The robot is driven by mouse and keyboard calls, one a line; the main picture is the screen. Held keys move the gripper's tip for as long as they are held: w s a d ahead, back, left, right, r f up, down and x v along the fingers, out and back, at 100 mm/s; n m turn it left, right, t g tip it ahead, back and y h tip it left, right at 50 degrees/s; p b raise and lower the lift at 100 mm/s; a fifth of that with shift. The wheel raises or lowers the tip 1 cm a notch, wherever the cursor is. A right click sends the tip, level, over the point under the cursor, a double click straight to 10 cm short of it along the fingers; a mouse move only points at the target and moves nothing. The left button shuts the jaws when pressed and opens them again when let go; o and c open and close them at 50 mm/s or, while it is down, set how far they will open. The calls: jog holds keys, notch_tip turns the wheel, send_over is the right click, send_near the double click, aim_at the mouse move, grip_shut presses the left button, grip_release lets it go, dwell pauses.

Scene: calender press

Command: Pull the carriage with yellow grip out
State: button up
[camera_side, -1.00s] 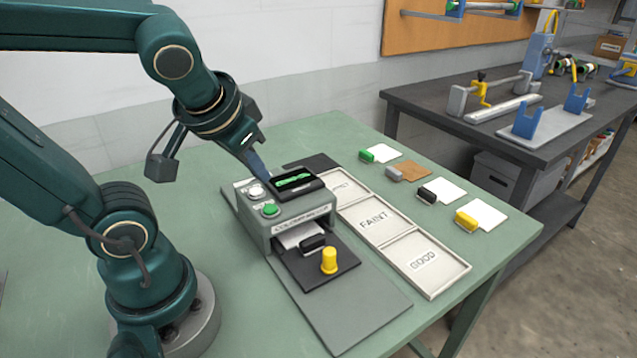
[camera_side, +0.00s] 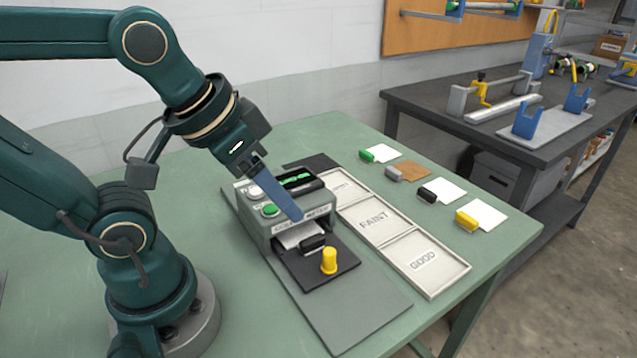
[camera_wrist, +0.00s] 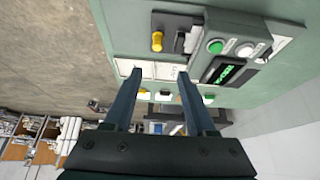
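The carriage (camera_side: 343,273) is a black plate sticking out of the front of the grey press (camera_side: 262,232). An upright yellow grip (camera_side: 329,261) stands on it, with a black clip (camera_side: 312,243) and a white card (camera_side: 296,234) behind. In the wrist view the yellow grip (camera_wrist: 157,41) and carriage (camera_wrist: 183,21) show beyond the fingertips, at the top. My gripper (camera_side: 297,214) is tilted over the press's front top edge, behind and above the yellow grip and apart from it. In the wrist view my gripper (camera_wrist: 159,72) has its fingers wide apart with nothing between them.
The press top has a green button (camera_side: 270,209), a white button (camera_side: 256,192) and a green-lit display (camera_side: 300,178). A tray (camera_side: 430,297) with labelled compartments lies to the right. Several cards with coloured clips, one yellow (camera_side: 466,220), lie beyond. The mat (camera_side: 352,318) before the carriage is clear.

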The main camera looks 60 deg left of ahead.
jog(key=w+f+g, duration=0.2)
jog(key=w+g, duration=0.1)
jog(key=w, duration=0.3)
jog(key=g, duration=0.3)
send_over(330, 251)
notch_tip(330, 251, down, 7)
jog(key=shift+w+r, duration=0.1)
jog(key=shift+r, duration=0.05)
jog(key=shift+f, duration=2.8)
grip_shut()
